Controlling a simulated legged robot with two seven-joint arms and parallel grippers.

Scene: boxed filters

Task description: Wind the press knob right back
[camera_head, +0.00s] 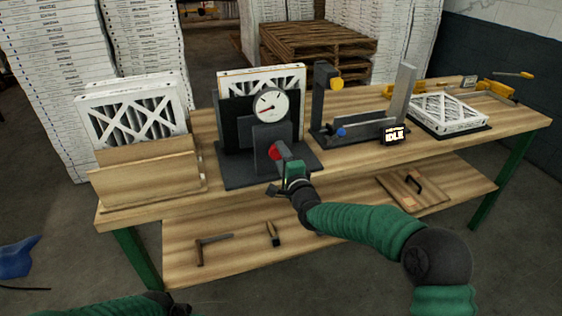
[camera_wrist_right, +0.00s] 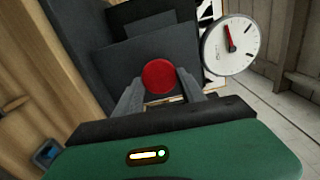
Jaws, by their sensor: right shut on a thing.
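The red press knob (camera_head: 274,153) is on the front of the dark grey press (camera_head: 238,172), at the left-centre of the bench. My right gripper (camera_head: 283,161) reaches it from the front and is shut on it. In the right wrist view the round red knob (camera_wrist_right: 159,77) sits between the two grey fingers. A white dial gauge (camera_head: 267,105) stands above the knob; its red needle points to the lower left in the head view. A white framed filter (camera_head: 290,75) stands upright in the press. My left arm shows at the bottom left; its jaws are not clear.
Filters (camera_head: 135,112) stand in a wooden holder (camera_head: 150,180) left of the press. Right of it are a dark stand (camera_head: 322,90), a display reading IDLE (camera_head: 394,135) and a flat filter (camera_head: 446,113). The lower shelf (camera_head: 330,250) holds a few hand tools.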

